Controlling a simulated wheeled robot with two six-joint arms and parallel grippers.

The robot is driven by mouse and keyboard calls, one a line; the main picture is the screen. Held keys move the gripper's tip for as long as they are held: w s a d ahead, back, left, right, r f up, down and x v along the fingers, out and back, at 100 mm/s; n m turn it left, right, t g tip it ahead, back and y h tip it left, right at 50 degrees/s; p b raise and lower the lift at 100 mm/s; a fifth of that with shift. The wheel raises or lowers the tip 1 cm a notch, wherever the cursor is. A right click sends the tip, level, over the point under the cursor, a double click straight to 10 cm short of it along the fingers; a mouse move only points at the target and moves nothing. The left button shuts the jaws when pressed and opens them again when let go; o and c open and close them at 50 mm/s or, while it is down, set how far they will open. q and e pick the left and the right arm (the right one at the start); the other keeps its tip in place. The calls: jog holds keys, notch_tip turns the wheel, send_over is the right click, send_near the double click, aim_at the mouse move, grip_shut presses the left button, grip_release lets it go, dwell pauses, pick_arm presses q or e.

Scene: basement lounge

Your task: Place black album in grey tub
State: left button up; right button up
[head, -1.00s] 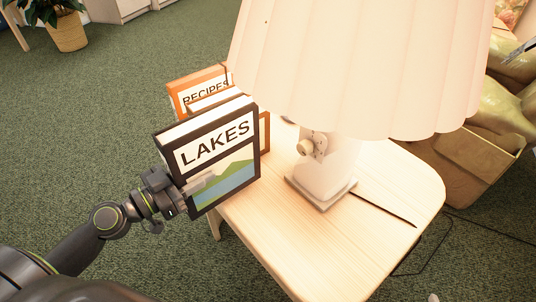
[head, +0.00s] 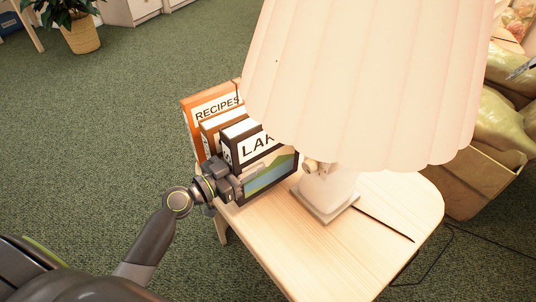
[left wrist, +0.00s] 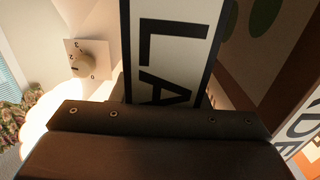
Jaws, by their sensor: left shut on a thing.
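The black album (head: 231,156), labelled LAKES with a lake picture on its front, stands upright at the left end of the wooden side table. The lampshade hides part of its label. My left gripper (head: 228,187) is shut on its near left edge. In the left wrist view, the black album's label (left wrist: 174,50) rises beyond the dark gripper (left wrist: 165,118). I cannot tell whether its bottom touches the table. The grey tub is in neither view.
An orange RECIPES album (head: 190,115) and a brown album (head: 207,139) stand close behind the black album. A lamp with a wide pleated shade (head: 370,80) stands just right of it on the side table (head: 270,235). Green carpet (head: 90,150) lies open at left.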

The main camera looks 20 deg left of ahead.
aim_at(268, 161)
pick_arm(q)
jog(key=x, duration=0.4)
jog(key=shift+w+d+r, duration=0.1)
jog(key=shift+w, duration=0.05)
jog(key=shift+w+d+f, duration=0.55)
jog(key=shift+w+f, duration=0.1)
jog(key=shift+w, duration=0.25)
jog(key=shift+f+b, duration=0.3)
jog(key=shift+f, duration=0.65)
pick_arm(e)
jog(key=shift+w+r, duration=0.1)
jog(key=shift+r, duration=0.05)
pick_arm(q)
jog(key=shift+f+b, duration=0.25)
jog(key=shift+b, duration=0.1)
pick_arm(e)
jog(key=shift+a+r, duration=0.15)
pick_arm(q)
jog(key=o, duration=1.4)
jog(key=shift+c, duration=0.2)
pick_arm(e)
jog(key=shift+r, duration=0.15)
